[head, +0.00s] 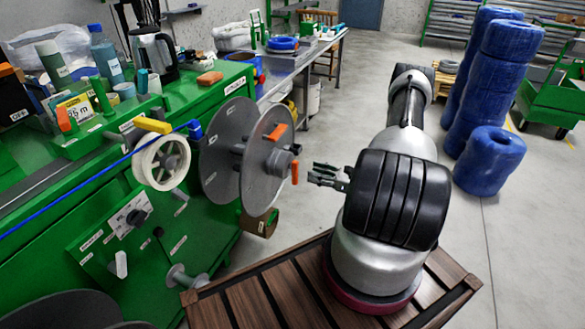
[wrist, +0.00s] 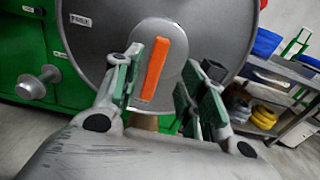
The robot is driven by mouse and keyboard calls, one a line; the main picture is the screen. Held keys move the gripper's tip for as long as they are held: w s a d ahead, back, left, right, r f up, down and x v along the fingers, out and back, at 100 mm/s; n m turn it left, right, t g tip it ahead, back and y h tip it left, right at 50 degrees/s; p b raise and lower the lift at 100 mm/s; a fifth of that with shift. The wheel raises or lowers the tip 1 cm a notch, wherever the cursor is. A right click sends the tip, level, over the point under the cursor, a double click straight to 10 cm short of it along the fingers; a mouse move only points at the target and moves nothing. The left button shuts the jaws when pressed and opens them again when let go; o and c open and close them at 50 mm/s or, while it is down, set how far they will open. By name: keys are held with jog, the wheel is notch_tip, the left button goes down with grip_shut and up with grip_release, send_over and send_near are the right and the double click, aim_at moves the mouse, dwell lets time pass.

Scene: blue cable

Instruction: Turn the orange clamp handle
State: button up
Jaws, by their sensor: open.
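An orange clamp handle (head: 295,172) stands upright at the hub end of the grey reel disc (head: 256,185). In the wrist view the orange handle (wrist: 155,68) shows as a slightly tilted bar in front of the round grey hub, between the fingers in the picture. My gripper (head: 318,176) is open and faces the handle from the right, with a small gap in the head view. In the wrist view my gripper (wrist: 182,68) has its left finger close beside the handle. I cannot tell whether they touch.
Another orange piece (head: 278,131) sits higher on the disc. The green machine (head: 100,220) holds a white spool (head: 160,163) and a blue cable (head: 70,205). Blue rolls (head: 488,160) stand on the right.

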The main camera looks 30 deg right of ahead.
aim_at(295, 173)
jog(key=x, duration=0.7)
jog(key=shift+a, duration=0.2)
jog(key=shift+w, duration=0.1)
grip_shut()
